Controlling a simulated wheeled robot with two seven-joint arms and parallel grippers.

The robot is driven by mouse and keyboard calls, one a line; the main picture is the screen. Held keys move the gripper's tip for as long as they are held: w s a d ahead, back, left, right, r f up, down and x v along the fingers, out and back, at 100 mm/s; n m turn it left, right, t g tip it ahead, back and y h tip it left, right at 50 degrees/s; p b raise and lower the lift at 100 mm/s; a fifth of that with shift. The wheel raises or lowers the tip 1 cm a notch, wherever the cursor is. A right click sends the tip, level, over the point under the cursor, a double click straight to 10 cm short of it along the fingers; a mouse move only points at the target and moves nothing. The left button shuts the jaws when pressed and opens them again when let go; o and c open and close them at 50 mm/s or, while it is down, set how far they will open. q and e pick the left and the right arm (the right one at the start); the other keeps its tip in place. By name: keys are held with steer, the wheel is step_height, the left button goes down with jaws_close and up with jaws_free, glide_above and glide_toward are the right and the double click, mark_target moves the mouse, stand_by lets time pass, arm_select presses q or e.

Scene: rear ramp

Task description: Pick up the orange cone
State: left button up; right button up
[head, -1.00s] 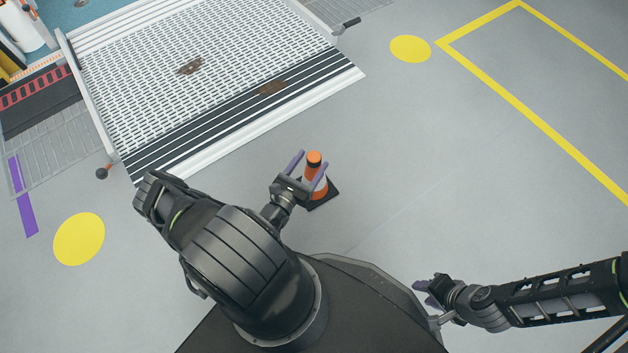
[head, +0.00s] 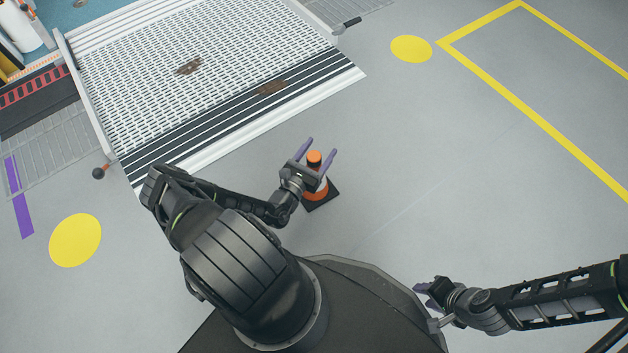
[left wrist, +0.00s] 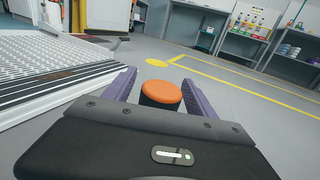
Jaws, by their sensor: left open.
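The orange cone (head: 321,187) has a white band and a dark square base, and stands upright on the grey floor in the head view. My left gripper (head: 319,147) is open, with its two purple fingers on either side of the cone's top. In the left wrist view the cone's orange top (left wrist: 161,92) shows between the open fingers (left wrist: 160,85), with a dark band below it. The gripper body hides the lower part of the cone there. My right gripper (head: 424,305) is low at the right, away from the cone; its finger gap is unclear.
A ramp with a white slatted surface (head: 200,70) lies behind and left of the cone. Yellow floor circles (head: 75,240) and yellow lines (head: 540,110) mark the floor. Shelves (left wrist: 245,35) stand far back in the left wrist view. The floor right of the cone is clear.

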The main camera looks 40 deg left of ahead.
stand_by(0.3)
arm_select(q)
jaws_close()
stand_by(0.6)
